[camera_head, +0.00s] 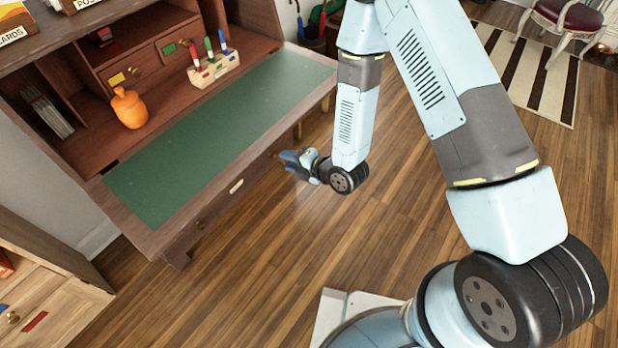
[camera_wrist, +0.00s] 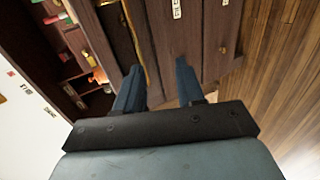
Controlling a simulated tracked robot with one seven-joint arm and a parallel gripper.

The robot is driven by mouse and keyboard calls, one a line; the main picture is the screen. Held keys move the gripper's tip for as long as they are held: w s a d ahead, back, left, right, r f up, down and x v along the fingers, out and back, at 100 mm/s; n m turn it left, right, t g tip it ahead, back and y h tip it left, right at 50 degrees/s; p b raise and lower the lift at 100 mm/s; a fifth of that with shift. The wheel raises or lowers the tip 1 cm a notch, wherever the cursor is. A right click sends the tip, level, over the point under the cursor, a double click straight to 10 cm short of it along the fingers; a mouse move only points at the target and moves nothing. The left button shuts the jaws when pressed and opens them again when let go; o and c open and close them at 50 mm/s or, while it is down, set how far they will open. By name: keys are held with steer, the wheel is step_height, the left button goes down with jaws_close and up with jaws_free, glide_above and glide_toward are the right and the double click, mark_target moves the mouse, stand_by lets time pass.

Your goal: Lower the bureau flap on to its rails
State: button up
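The bureau flap (camera_head: 215,130), with a green writing surface inside a brown wood border, lies folded out in front of the bureau (camera_head: 130,55), green side up. It looks close to level. Whether it bears on its rails cannot be told, as its underside is hidden. My gripper (camera_head: 281,157) is low beside the bureau's front, below the flap's front edge, and points toward the drawer front (camera_head: 237,186). In the wrist view my gripper (camera_wrist: 158,76) has its two blue fingers well apart, with nothing visible held between them.
An orange jar (camera_head: 130,108) and a holder with coloured pens (camera_head: 213,69) stand in the bureau behind the flap. A pale wooden cabinet (camera_head: 45,290) stands at lower left. A chair (camera_head: 568,20) and striped rug (camera_head: 525,70) are upper right. The wood floor (camera_head: 250,270) before the bureau is clear.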

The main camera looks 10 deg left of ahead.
steer(key=s+d+f, duration=0.2)
steer(key=d+f, duration=0.1)
steer(key=d, duration=0.3)
steer(key=shift+s, duration=0.25)
stand_by(0.6)
steer(key=shift+d+f, duration=0.1)
stand_by(0.4)
